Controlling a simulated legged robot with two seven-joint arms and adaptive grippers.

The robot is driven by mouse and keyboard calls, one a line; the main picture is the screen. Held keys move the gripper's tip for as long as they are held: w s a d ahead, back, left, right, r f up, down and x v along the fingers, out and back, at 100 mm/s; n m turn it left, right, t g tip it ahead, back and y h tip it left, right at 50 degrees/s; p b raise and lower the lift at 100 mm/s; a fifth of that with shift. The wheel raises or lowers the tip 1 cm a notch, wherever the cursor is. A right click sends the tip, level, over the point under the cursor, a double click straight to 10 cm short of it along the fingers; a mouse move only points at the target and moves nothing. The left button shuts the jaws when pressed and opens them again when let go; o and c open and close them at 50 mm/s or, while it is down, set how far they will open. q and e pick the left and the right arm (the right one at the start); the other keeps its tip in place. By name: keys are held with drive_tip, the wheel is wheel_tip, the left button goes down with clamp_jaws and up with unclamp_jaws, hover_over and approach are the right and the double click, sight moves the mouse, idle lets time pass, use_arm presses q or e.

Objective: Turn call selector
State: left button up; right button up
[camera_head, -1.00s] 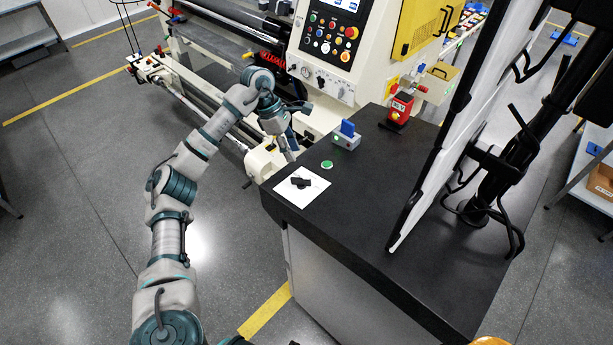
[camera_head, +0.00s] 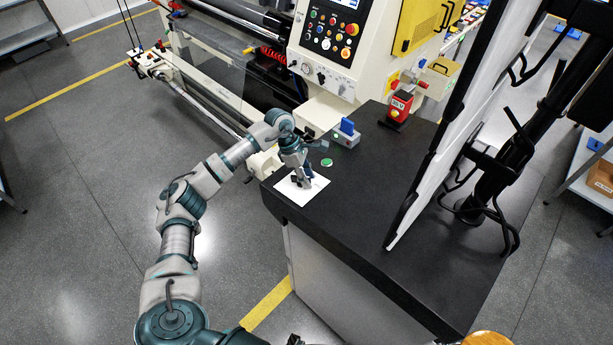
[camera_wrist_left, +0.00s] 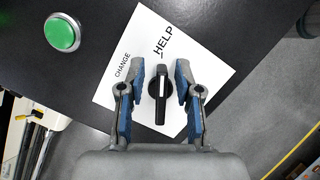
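The call selector (camera_wrist_left: 159,108) is a black knob with a long grip bar and a white line along it. It sits on a white card (camera_wrist_left: 207,75) printed CHANGE and HELP. In the left wrist view its bar runs nearly upright, the upper end towards HELP. My left gripper (camera_wrist_left: 162,75) is open, with one blue-padded finger on each side of the bar and gaps visible. In the head view my left gripper (camera_head: 302,184) is over the card (camera_head: 288,192) and largely hides the knob. My right gripper is not in view.
A green button (camera_wrist_left: 62,33) is beside the card on the dark counter (camera_head: 365,215). Behind are a grey box with a blue top (camera_head: 346,134) and a red device (camera_head: 397,108). A white panel (camera_head: 450,130) on a black stand rises at right. The counter's middle is clear.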

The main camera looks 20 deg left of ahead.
use_arm(q)
drive_tip(key=c, duration=0.4)
clamp_jaws()
